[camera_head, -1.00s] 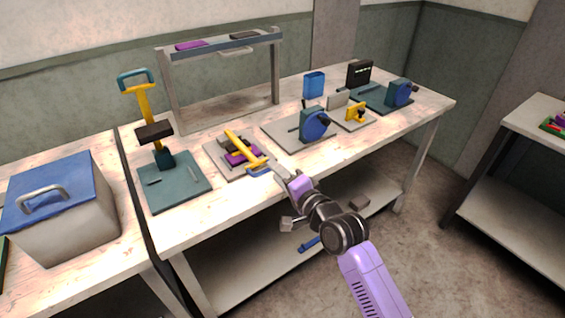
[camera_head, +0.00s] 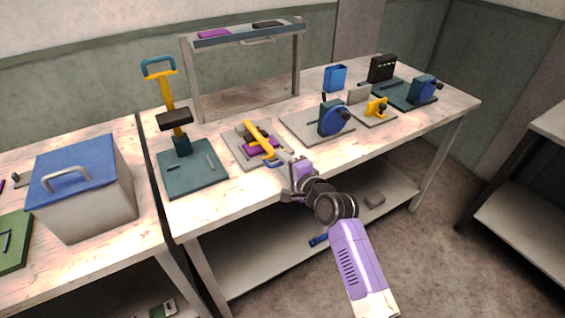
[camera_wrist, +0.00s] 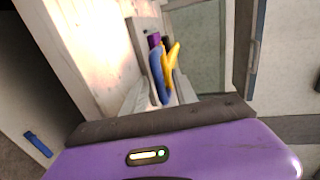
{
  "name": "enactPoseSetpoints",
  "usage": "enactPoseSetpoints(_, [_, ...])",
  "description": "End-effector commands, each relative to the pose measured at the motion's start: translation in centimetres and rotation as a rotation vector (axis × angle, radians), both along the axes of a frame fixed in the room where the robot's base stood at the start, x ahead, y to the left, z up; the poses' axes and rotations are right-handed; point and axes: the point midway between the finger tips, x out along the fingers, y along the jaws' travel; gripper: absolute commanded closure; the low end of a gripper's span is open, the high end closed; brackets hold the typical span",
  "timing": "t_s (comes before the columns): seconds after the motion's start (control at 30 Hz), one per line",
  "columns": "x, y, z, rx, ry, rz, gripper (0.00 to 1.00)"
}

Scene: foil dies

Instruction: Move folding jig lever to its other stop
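The folding jig has a yellow lever (camera_head: 259,138) with a blue handle, on a pale base plate (camera_head: 237,151) with purple and dark parts. The lever slants toward the table's front edge. In the wrist view, the blue handle (camera_wrist: 157,76) and yellow lever (camera_wrist: 172,58) show just ahead of my gripper. My gripper (camera_head: 280,159) is at the handle end of the jig, over the front edge. In the wrist view, my gripper (camera_wrist: 160,94) has its fingers apart, one on each side of the handle's near end. Contact cannot be made out.
A green-based press (camera_head: 192,170) with a tall yellow lever stands left of the jig. A blue-wheeled device (camera_head: 333,120) stands to the right. A grey shelf frame (camera_head: 195,80) rises behind. A blue-lidded box (camera_head: 75,165) is at far left.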

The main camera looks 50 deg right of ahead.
Motion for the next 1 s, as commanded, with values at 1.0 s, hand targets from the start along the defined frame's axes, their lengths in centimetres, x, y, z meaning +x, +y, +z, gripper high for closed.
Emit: enactPoseSetpoints(1.0, [0.05, 0.01, -0.02, 0.0, 0.0, 0.0, 1.0])
